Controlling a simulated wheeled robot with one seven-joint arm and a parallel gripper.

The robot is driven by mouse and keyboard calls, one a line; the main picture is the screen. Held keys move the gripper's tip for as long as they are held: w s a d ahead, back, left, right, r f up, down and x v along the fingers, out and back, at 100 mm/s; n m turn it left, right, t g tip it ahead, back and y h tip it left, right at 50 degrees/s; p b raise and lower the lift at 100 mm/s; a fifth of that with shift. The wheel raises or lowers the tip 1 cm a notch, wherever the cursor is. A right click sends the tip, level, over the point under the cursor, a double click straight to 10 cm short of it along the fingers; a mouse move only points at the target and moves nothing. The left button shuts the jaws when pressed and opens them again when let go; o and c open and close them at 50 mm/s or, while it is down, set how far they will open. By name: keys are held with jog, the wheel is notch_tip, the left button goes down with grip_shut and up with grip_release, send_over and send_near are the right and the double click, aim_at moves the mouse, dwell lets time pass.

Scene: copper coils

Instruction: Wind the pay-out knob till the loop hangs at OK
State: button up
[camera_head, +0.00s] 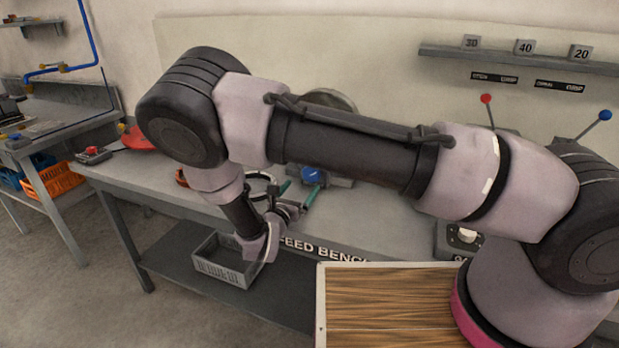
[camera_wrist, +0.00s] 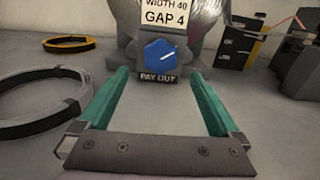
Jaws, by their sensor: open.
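The blue pay-out knob (camera_wrist: 161,57) has flat sides and a white pointer line that slants up to the right. It sits above a PAY OUT label (camera_wrist: 158,77) and also shows in the head view (camera_head: 311,174). My gripper (camera_wrist: 160,74) is open and empty, its two teal fingers pointing at the knob from either side, with a gap in front of it. In the head view my gripper (camera_head: 298,191) is low over the bench front. A dark box (camera_wrist: 235,47) at right carries small marks, one seeming to read OK. I cannot make out the loop or its height.
A WIDTH 40 GAP 4 card (camera_wrist: 164,15) is above the knob. A black ring (camera_wrist: 40,122) and a yellow-and-black ring (camera_wrist: 68,43) lie on the bench at left. Levers with red (camera_head: 486,98) and blue (camera_head: 605,115) balls stand at right. A grey crate (camera_head: 222,268) is below.

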jog(key=x, duration=0.7)
jog(key=shift+w+d, duration=0.1)
jog(key=shift+w, duration=0.15)
jog(key=c, duration=1.4)
jog(key=shift+m, duration=0.4)
jog(key=m, duration=0.4)
jog(key=shift+f+m, duration=0.1)
jog(key=shift+m, duration=0.2)
jog(key=m, duration=0.5)
jog(key=shift+m, duration=0.3)
